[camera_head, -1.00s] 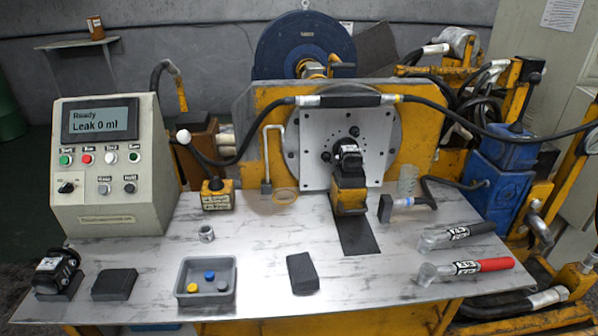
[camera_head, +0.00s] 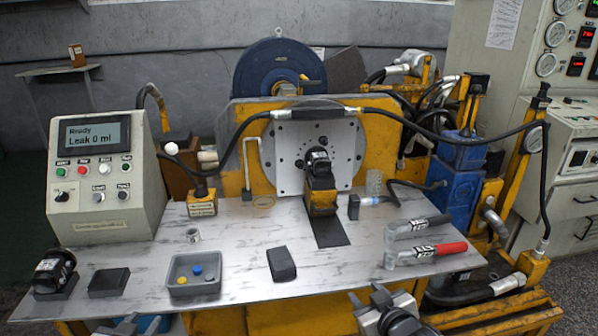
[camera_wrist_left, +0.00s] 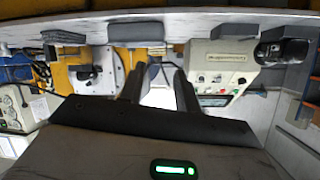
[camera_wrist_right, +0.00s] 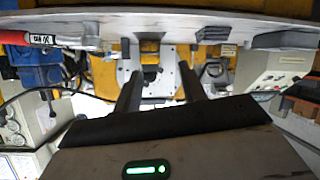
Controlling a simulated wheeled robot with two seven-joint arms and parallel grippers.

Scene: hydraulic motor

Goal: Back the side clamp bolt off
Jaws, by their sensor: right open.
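A black hydraulic motor (camera_head: 318,160) sits in the yellow fixture (camera_head: 320,193) before the grey face plate (camera_head: 288,180).
The bench (camera_head: 230,235) holds a control box (camera_head: 95,185) reading "Leak 0 ml", a second motor (camera_head: 54,270), a grey tray (camera_head: 195,290), black blocks (camera_head: 281,263), and black- and red-handled tools (camera_head: 440,250). A hose (camera_head: 232,150) arches over the fixture. The bench centre is mostly clear.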

